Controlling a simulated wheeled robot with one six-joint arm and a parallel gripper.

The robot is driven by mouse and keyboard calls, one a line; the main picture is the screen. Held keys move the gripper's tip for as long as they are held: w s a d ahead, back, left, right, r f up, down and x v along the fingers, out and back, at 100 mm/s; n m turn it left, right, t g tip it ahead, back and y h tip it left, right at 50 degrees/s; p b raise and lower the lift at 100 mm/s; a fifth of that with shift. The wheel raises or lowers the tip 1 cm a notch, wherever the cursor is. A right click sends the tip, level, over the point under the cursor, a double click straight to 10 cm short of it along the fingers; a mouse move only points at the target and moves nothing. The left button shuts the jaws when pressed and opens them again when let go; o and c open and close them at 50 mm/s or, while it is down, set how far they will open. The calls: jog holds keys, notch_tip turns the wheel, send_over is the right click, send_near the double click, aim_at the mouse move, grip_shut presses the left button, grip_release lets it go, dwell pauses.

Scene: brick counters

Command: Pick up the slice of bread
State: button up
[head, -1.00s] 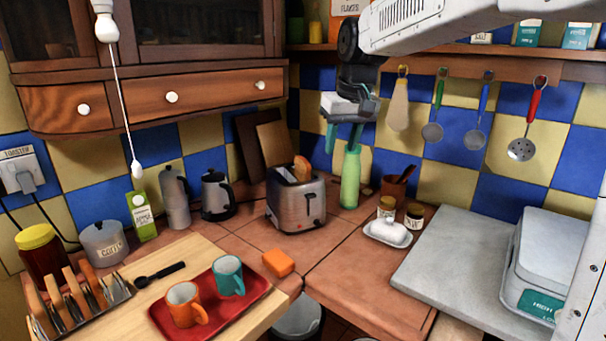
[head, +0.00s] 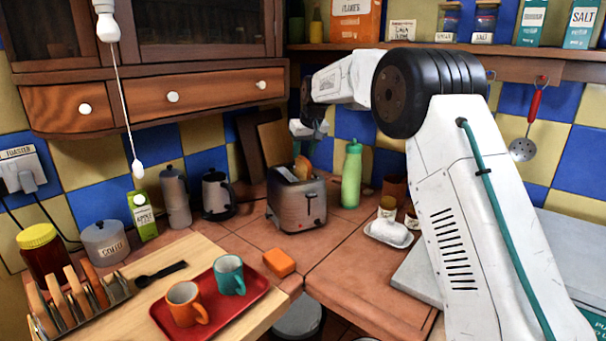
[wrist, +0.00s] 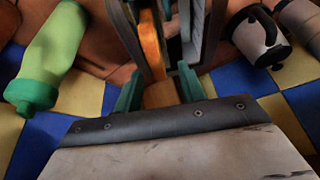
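A slice of bread (head: 302,165) stands upright, its top sticking out of a slot of the metal toaster (head: 298,210) on the counter. In the wrist view the slice (wrist: 152,45) is seen from above as a narrow orange-brown strip in the toaster's slot. My gripper (head: 309,140) is just above the toaster's back side, close over the slice.
A green bottle (head: 351,175) stands right of the toaster, and a kettle (head: 216,195) stands left. A red tray (head: 215,310) with two mugs lies in front. My arm hides part of the grey slab (head: 413,283) at right.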

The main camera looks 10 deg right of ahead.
aim_at(303, 158)
jog(key=x, duration=0.4)
jog(key=shift+d+f, duration=0.2)
jog(key=shift+d, duration=0.05)
grip_shut()
jog(key=shift+r, duration=0.15)
